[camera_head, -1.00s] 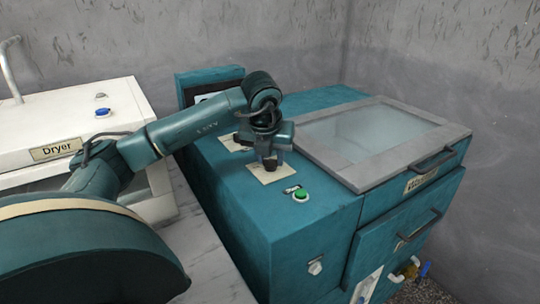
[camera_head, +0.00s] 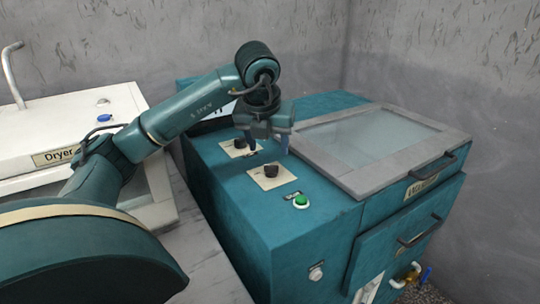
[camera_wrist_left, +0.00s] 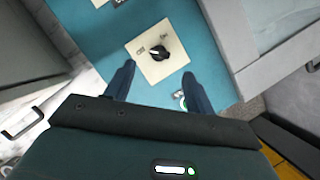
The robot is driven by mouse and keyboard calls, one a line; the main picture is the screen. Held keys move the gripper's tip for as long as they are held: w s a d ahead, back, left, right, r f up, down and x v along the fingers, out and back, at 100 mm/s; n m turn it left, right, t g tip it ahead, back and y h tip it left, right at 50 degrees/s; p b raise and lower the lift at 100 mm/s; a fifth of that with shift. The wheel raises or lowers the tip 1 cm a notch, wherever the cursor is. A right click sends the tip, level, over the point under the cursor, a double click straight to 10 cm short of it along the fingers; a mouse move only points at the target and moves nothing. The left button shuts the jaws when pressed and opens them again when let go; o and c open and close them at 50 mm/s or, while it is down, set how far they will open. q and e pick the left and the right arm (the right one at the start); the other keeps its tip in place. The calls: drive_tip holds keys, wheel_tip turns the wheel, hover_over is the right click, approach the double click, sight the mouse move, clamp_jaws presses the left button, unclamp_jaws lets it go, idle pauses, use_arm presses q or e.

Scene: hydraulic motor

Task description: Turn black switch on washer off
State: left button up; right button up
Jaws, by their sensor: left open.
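The washer (camera_head: 240,205) is a teal machine with two black switches on cream plates on its top. The nearer black switch (camera_head: 271,171) stands beside a green button; the farther black switch (camera_head: 240,143) is partly behind my gripper. My left gripper (camera_head: 268,147) is open and empty, raised above the washer top. The left wrist view shows a black switch (camera_wrist_left: 160,49) on its plate, beyond my gripper's spread fingertips (camera_wrist_left: 157,70) and apart from them. A white mark shows on this switch; the small plate labels are too blurred to read surely. My right gripper is out of view.
The green button (camera_head: 301,202) lies right of the nearer plate. A grey-framed glass lid (camera_head: 360,189) covers the washer's right side. A white dryer (camera_head: 50,176) with a blue knob (camera_head: 104,117) stands at left. The washer top's front is clear.

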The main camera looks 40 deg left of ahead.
use_arm(q)
drive_tip(key=v, duration=0.6)
drive_tip(key=shift+p, duration=0.4)
